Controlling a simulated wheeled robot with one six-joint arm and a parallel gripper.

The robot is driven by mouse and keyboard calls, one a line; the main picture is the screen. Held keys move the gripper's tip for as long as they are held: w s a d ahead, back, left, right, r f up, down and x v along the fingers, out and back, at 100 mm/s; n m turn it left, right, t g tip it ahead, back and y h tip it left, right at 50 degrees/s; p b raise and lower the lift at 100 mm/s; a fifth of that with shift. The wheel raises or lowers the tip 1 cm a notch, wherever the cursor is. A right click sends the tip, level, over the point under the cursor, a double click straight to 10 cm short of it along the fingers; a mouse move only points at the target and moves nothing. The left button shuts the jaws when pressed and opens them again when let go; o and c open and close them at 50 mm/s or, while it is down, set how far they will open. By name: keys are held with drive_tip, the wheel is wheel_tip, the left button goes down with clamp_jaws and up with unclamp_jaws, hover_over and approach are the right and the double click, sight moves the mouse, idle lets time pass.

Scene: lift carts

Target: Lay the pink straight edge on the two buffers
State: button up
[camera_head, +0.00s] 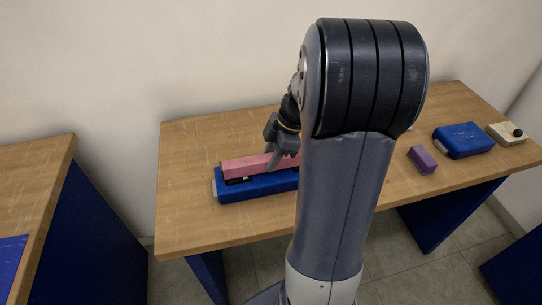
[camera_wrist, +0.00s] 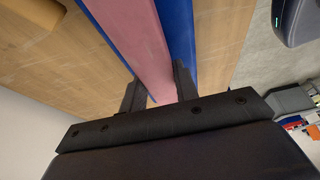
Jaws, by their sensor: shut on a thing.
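The pink straight edge (camera_head: 243,166) is a long bar lying lengthwise along and just above a long blue block (camera_head: 262,188) on the wooden table. A small dark piece (camera_head: 237,181) shows between the bar and the block near the left end; I cannot tell whether it is a buffer or whether the bar rests on it. My gripper (camera_head: 274,160) points down and is shut on the bar. In the wrist view, my gripper (camera_wrist: 160,88) has one finger on each side of the pink bar (camera_wrist: 135,40), with the blue block (camera_wrist: 181,35) beside it. My arm hides the bar's right end.
On the right of the table (camera_head: 190,215) are a purple block (camera_head: 422,160), a blue box (camera_head: 462,140) and a cream block (camera_head: 503,135) with a black knob. The tabletop left of the blue block is clear. Another table (camera_head: 40,185) stands at the left, across a gap.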

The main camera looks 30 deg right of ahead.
drive_tip(key=shift+f+b, duration=0.5)
drive_tip(key=o, duration=1.2)
drive_tip(key=shift+c, duration=0.2)
drive_tip(key=shift+r, duration=0.15)
drive_tip(key=v, duration=1)
drive_tip(key=shift+s+d+r, duration=0.1)
drive_tip(key=shift+d+r, duration=0.1)
drive_tip(key=shift+r, duration=0.05)
drive_tip(key=x, duration=1)
drive_tip(key=shift+a+f, duration=0.2)
drive_tip(key=shift+f, duration=0.1)
drive_tip(key=shift+r+p, duration=0.25)
drive_tip(key=shift+p, duration=0.15)
